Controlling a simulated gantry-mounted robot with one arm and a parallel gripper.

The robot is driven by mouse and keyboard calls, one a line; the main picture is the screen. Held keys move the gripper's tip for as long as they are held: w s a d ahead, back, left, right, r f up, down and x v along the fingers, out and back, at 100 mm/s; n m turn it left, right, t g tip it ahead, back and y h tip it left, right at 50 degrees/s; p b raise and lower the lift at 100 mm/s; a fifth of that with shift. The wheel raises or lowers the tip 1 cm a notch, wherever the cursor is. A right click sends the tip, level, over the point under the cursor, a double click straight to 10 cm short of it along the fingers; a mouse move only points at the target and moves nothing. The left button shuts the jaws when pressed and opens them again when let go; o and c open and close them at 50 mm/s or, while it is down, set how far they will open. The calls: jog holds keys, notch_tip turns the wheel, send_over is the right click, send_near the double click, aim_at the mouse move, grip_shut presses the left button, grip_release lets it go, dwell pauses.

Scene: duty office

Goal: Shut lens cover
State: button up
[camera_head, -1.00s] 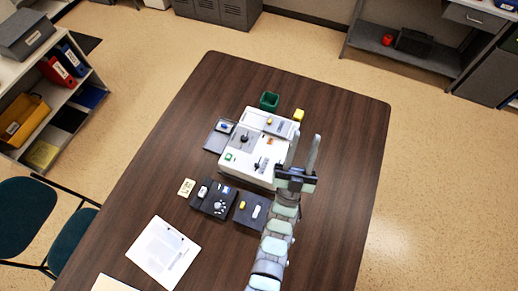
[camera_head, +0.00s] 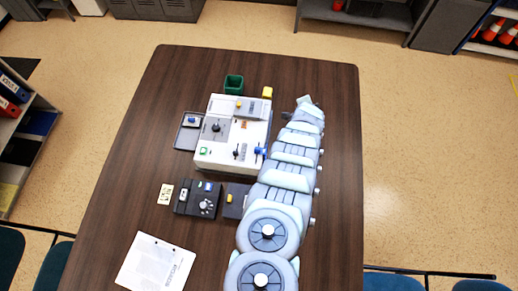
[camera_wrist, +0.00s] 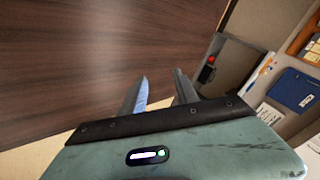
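A white device (camera_head: 228,160) with several knobs, levers and a grey panel (camera_head: 252,107) stands on the table. I cannot tell which part is the lens cover. A dark flat tray (camera_head: 187,140) adjoins the device's left side. My gripper (camera_wrist: 160,92) is open and empty in the wrist view, its two fingers apart over the dark table surface. In the head view my arm reaches up along the device's right side, and its end is near the device's upper right corner. The fingers are hard to make out there. The device is not in the wrist view.
A green bin (camera_head: 234,84) and a yellow block (camera_head: 267,92) stand behind the device. A black control box (camera_head: 197,199), a small card (camera_head: 165,194) and a paper sheet (camera_head: 155,263) lie in front. My arm partly covers another dark box (camera_head: 233,201). The table (camera_head: 125,165) is clear at left.

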jog(key=s+a+m+g+y+b, duration=0.2)
jog(key=s+a+m+g+y, duration=0.15)
jog(key=s+a, duration=0.35)
jog(key=m+g+y+b, duration=0.2)
jog(key=g+y, duration=0.2)
send_near(258, 148)
jog(key=shift+t+h, duration=0.25)
jog(key=shift+s+a+p+x, duration=0.15)
jog(key=shift+p+x, duration=0.25)
jog(key=shift+x, duration=1.7)
jog(key=shift+s+a+p+x, duration=0.15)
jog(key=shift+p+x, duration=0.25)
jog(key=shift+x, duration=1.75)
jog(key=shift+r, duration=0.1)
grip_shut()
